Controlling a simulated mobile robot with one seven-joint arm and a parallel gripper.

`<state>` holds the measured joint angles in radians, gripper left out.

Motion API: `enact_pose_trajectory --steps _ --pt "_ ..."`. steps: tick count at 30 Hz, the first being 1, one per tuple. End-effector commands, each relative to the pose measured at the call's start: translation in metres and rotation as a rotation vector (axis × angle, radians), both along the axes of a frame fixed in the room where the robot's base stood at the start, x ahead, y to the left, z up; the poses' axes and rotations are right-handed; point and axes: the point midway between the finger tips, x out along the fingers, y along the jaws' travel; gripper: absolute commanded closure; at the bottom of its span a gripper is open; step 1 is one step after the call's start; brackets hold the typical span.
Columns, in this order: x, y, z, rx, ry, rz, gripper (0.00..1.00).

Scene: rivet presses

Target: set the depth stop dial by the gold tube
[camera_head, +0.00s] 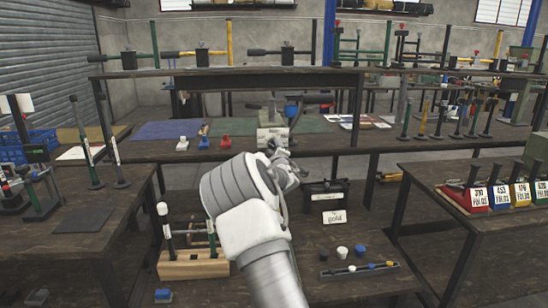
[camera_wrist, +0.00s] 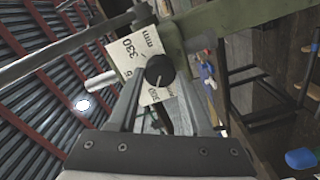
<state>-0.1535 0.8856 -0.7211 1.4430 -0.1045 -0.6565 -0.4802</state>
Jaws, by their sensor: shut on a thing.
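The depth stop dial shows in the wrist view as a black round knob (camera_wrist: 159,70) on a white scale plate (camera_wrist: 138,52) with printed numbers, among them 330, and "mm". My gripper (camera_wrist: 158,82) is shut on this knob, a finger on either side. In the head view my gripper (camera_head: 284,160) reaches the press (camera_head: 272,135) on the middle bench; my wrist hides part of it. A white card reading "gold" (camera_head: 334,217) stands on the near table before a black box (camera_head: 326,194). I cannot pick out the gold tube for certain.
A wooden rack (camera_head: 193,265) with upright handles stands left of my arm. A grey tray (camera_head: 362,271) with small coloured pieces lies to the right, near loose white and blue caps. Labelled coloured bins (camera_head: 475,200) stand on the right table. Upright handled tools line the benches.

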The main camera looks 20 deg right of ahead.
Motion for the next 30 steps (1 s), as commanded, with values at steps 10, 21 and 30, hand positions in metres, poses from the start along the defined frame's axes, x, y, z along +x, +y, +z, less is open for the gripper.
enact_pose_trajectory --steps 10,21,30 --pt "0.0 0.0002 -0.001 -0.094 0.028 0.0 1.0" --pt "0.0 0.0 -0.0001 -0.101 0.03 0.0 1.0" --pt "0.0 0.0 -0.0001 -0.1 0.029 -0.001 0.2"
